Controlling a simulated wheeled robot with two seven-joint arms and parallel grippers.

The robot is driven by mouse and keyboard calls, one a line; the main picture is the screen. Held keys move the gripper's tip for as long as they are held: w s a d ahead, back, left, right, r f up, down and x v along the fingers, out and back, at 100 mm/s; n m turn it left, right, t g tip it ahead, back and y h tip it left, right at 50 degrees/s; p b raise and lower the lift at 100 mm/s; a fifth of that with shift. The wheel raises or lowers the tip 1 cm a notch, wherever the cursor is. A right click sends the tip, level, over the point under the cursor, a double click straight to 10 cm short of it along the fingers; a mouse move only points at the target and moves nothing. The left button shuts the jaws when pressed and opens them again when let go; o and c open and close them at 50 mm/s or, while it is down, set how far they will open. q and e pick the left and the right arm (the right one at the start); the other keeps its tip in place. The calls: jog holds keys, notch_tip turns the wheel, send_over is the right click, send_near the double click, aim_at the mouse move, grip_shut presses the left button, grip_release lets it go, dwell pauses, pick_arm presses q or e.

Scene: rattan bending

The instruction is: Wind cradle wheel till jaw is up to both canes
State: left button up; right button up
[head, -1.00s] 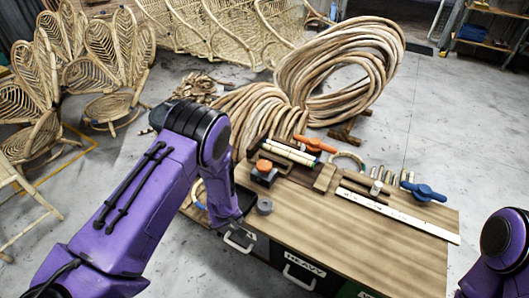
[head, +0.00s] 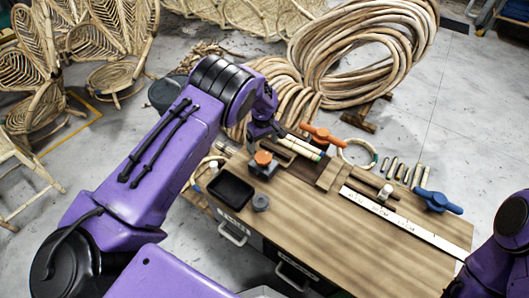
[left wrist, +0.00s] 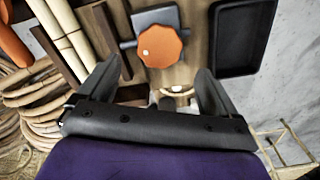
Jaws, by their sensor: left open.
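The orange lobed wheel (head: 263,158) sits on a dark metal block at the back left of the bench; it also shows in the left wrist view (left wrist: 160,47). Two pale canes (head: 300,147) lie side by side in the dark cradle to its right; they also show in the left wrist view (left wrist: 62,30). I cannot make out a gap between jaw and canes. My left gripper (head: 262,131) is just behind the wheel. In the left wrist view its open fingers (left wrist: 155,76) are empty, with the wheel ahead between them. My right gripper is out of view.
An orange-handled clamp (head: 322,135) stands behind the canes. A black tray (head: 231,188) and a grey cylinder (head: 260,202) are in front of the wheel. A white ruler (head: 405,222) and blue-handled clamp (head: 437,201) lie right. The front bench top (head: 340,240) is clear.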

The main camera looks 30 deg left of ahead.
aim_at(263, 156)
pick_arm(q)
notch_tip(263, 156, down, 7)
jog(key=shift+r+b, duration=0.1)
jog(key=shift+b, duration=0.2)
jog(key=c, duration=1)
jog(key=shift+c, duration=0.2)
jog(key=shift+m, duration=0.3)
jog(key=m+b, duration=0.1)
jog(key=m, duration=0.9)
jog(key=shift+m+b, duration=0.3)
jog(key=shift+b, duration=0.05)
jog(key=m, duration=0.5)
jog(key=shift+m+b, duration=0.3)
jog(key=m, duration=0.5)
jog(key=shift+m+b, duration=0.3)
